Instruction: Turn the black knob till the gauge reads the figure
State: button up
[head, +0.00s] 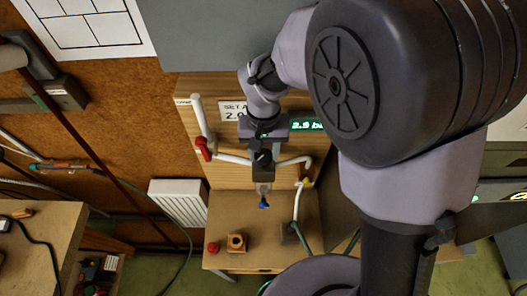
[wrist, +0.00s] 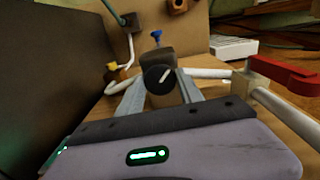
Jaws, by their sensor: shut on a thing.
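The black knob (wrist: 158,77) with a white pointer line shows in the wrist view, on a dark block in white pipework. The line slants up to the right. My gripper (wrist: 158,88) is shut on the knob, one finger on each side. In the head view my gripper (head: 263,152) is at the pipework on the wooden panel, and the knob's face is not clear there. The gauge (head: 307,125) is a green lit display that seems to read 2.9; its right part is cut off by my arm. A partly hidden white sign (head: 233,111) reads "SET" and "2.0" or similar.
A red lever (head: 203,149) sits on the pipe left of my gripper, and a yellow fitting (head: 307,183) on the right. A blue-ended part (head: 264,204) hangs below. The shelf (head: 225,217) holds a wooden block (head: 236,242) and a red item (head: 212,248).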

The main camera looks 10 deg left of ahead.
aim_at(263, 155)
jog(key=shift+n, duration=2.3)
jog(key=o, duration=1.4)
notch_tip(263, 155, up, 18)
jog(key=shift+f, duration=0.25)
